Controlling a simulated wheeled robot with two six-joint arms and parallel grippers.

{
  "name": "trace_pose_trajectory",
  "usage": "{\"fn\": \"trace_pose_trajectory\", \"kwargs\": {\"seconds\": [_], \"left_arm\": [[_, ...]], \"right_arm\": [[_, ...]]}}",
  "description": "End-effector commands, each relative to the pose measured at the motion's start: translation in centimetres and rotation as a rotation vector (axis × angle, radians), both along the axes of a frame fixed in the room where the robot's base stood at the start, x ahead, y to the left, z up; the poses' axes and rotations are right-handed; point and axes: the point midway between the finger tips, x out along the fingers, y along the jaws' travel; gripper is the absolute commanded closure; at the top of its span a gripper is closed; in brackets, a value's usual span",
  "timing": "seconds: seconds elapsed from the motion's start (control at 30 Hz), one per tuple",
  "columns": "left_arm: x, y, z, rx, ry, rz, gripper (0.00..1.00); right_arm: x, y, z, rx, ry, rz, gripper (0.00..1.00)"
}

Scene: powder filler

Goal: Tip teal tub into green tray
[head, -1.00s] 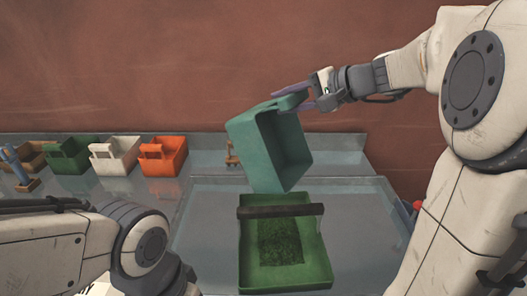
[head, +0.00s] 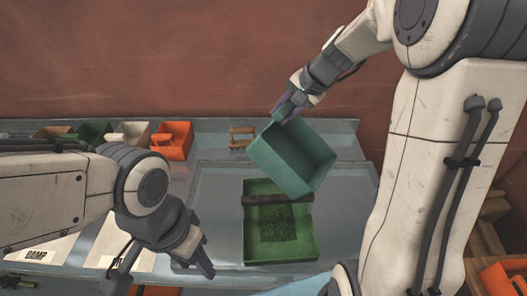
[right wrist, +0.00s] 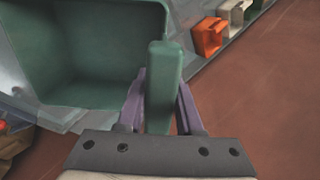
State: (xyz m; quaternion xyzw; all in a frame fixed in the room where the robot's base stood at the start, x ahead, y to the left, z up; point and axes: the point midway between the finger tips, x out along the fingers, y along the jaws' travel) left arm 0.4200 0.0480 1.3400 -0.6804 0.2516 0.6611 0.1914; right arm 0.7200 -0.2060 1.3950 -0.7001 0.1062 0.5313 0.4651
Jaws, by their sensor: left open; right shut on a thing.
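The teal tub (head: 283,169) hangs tilted in the air above the back of the green tray, its open side showing in the head view. My right gripper (head: 284,108) is shut on the tub's handle; the right wrist view shows the handle (right wrist: 163,85) between the purple fingers. The visible part of the tub's inside (right wrist: 90,40) looks empty. The green tray (head: 307,245) sits on the bench with a patch of dark green granules (head: 272,222) in it and a dark bar across its back. My left gripper (head: 197,262) is open and empty, left of the tray.
An orange bin (head: 173,140), a white bin (head: 132,134) and a green bin (head: 93,133) stand along the back left. A small wooden stand (head: 241,138) is behind the tub. Labelled sheets (head: 40,250) lie at front left. The bench right around the tray is clear.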

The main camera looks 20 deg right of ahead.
Motion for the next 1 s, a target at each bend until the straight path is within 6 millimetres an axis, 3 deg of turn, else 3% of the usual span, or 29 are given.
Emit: {"fn": "trace_pose_trajectory", "kwargs": {"seconds": [0.53,1.0], "left_arm": [[0.0,0.0,-0.1,0.000,0.000,-0.001,0.50],[0.0,0.0,-0.1,0.000,0.000,0.000,0.50]], "right_arm": [[0.2,0.1,1.9,-0.343,0.401,0.004,1.00],[0.0,0.0,2.1,-0.368,0.433,-0.002,1.00]]}}
